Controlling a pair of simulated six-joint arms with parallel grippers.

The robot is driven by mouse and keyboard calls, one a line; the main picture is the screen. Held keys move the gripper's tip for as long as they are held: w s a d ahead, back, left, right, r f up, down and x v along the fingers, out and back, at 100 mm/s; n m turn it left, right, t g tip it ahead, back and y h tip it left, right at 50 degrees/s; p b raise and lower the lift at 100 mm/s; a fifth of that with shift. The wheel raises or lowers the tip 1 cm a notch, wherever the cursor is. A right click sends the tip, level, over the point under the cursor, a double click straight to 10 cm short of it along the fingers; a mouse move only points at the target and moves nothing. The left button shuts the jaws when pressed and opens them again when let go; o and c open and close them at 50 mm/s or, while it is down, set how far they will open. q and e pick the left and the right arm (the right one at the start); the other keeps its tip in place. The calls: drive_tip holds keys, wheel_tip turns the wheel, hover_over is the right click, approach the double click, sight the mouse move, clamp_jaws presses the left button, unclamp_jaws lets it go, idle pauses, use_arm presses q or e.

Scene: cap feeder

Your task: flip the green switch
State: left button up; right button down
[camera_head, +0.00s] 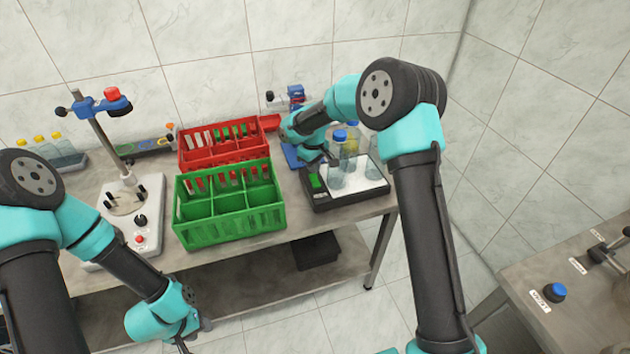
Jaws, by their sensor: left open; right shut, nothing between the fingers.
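The green switch (316,182) is on the left front part of a black device (348,197) with a white top plate, at the right end of the metal table. My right gripper (331,160) is shut and empty, just above and behind the switch. A gap between its fingertips and the switch is hard to judge. My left gripper (194,338) is low at the front, in front of the table edge, open and empty.
Clear bottles with blue and yellow caps (347,150) stand on the white plate, close to my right gripper. A green crate (228,226) and a red crate (215,163) stand left of the device. A capping stand (130,205) is further left.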

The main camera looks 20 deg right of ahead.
sight(313, 176)
drive_tip(key=shift+f, duration=1.35)
idle(1.1)
drive_tip(key=shift+r, duration=3.55)
